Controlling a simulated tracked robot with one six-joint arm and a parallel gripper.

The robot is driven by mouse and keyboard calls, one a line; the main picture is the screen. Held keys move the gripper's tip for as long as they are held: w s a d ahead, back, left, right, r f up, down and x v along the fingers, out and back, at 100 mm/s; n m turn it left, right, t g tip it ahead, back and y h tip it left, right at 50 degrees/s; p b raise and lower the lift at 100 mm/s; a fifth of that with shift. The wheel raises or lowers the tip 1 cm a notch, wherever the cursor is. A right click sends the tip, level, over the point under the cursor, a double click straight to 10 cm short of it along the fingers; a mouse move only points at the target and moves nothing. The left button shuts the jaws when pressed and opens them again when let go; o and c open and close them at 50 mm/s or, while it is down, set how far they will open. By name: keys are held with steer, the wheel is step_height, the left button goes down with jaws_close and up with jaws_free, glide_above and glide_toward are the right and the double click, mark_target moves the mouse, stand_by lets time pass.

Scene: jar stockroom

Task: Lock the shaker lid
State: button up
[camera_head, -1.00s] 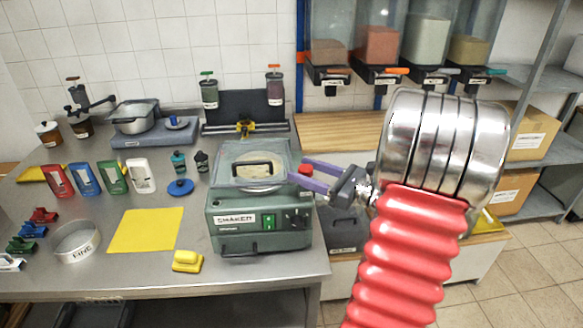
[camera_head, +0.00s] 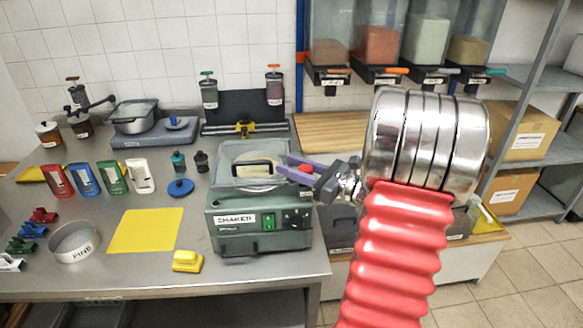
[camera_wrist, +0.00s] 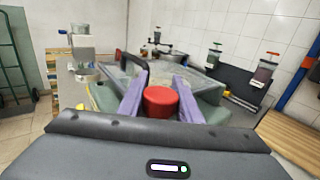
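The green shaker (camera_head: 232,233) stands at the right end of the steel bench, its front label reading SHAKER. Its clear lid (camera_head: 235,153) lies closed over a round pale disc and has a black handle (camera_head: 252,163). A red knob (camera_wrist: 160,103) sits at the shaker's near edge in the wrist view; in the head view it shows small at the lid's right side (camera_head: 306,168). My gripper (camera_head: 298,168) is level with the knob, its purple fingers on either side of it. The fingers look open; whether they touch the knob is unclear.
A yellow block (camera_head: 187,261) and a yellow mat (camera_head: 145,230) lie left of the shaker. A sieve ring (camera_head: 74,243) is farther left. A black rack (camera_head: 243,106) with hanging jars stands behind. A wooden board (camera_head: 335,132) is at the back right.

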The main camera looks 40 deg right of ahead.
steer(key=c, duration=0.5)
steer(key=shift+w+d+r+m+t+h, duration=0.15)
steer(key=shift+m+h, duration=0.25)
steer(key=shift+h, duration=0.2)
steer(key=shift+s+d+f+m+t+h, duration=0.15)
steer(key=shift+m+h, duration=0.25)
steer(key=shift+h, duration=0.2)
steer(key=shift+w+d+r+m+h, duration=0.1)
steer(key=shift+d+m+h, duration=0.15)
steer(key=shift+m+h, duration=0.65)
steer(key=shift+d+m+h, duration=0.2)
steer(key=shift+m+h, duration=0.3)
steer(key=shift+h, duration=0.8)
steer(key=o, duration=1.1)
steer(key=shift+c, duration=0.2)
